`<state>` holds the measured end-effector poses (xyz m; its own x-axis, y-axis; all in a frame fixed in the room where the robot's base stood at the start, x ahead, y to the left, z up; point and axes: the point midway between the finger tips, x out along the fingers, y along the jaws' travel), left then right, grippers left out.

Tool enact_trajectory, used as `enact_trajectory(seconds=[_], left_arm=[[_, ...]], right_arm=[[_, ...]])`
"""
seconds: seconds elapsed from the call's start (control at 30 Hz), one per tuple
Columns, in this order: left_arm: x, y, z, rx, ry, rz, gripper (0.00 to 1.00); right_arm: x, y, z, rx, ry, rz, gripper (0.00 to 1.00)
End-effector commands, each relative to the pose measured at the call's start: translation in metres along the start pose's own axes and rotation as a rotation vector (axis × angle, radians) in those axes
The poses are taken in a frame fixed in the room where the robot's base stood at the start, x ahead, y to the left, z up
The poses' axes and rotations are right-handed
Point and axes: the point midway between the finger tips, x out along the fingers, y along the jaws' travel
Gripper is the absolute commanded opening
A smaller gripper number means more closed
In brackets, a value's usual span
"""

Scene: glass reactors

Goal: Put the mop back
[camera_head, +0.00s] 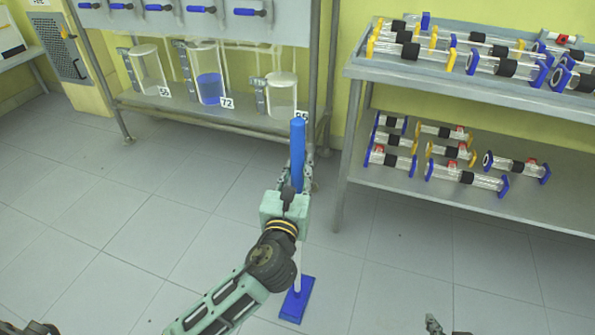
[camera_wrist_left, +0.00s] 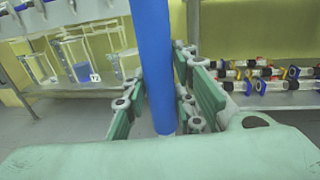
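The mop (camera_head: 297,160) stands upright with a thick blue handle, a thin pale pole and a flat blue foot (camera_head: 297,299) on the tiled floor. My left gripper (camera_head: 297,185) is at the lower part of the blue handle. My left gripper and arm hide part of the pole in the head view. Only a tip of my right gripper (camera_head: 434,325) shows at the bottom edge, and its opening is hidden.
A metal rack (camera_head: 232,124) with glass vessels, one holding blue liquid (camera_head: 210,88), stands behind on the left. A two-level metal shelf (camera_head: 440,75) with several glass tubes is on the right. The left floor (camera_head: 120,230) is clear.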

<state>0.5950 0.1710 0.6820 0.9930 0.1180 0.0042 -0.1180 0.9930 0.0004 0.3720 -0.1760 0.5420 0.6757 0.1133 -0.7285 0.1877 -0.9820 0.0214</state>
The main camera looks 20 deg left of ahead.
Motion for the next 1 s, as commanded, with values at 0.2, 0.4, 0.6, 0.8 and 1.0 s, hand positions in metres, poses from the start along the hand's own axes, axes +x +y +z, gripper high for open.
enact_trajectory(seconds=[0.2, 0.4, 0.6, 0.8, 1.0], left_arm=[[0.0, 0.0, 0.0, 0.0, 0.0, 0.0, 0.42], [0.0, 0.0, 0.0, 0.0, 0.0, 0.0, 0.42], [-0.01, 0.0, 0.002, 0.0, 0.002, -0.002, 0.42], [-0.051, -0.001, 0.002, 0.0, 0.005, -0.002, 0.42], [-0.092, 0.0, 0.002, 0.0, 0.004, -0.002, 0.42]], right_arm=[[0.0, 0.0, 0.0, 0.0, -0.001, 0.0, 0.0], [0.0, 0.0, 0.001, 0.0, -0.003, -0.001, 0.0], [-0.003, 0.001, 0.009, 0.001, -0.045, 0.002, 0.0], [-0.013, 0.005, 0.041, 0.005, -0.189, 0.011, 0.0], [-0.023, 0.007, 0.064, 0.008, -0.288, 0.016, 0.0]])
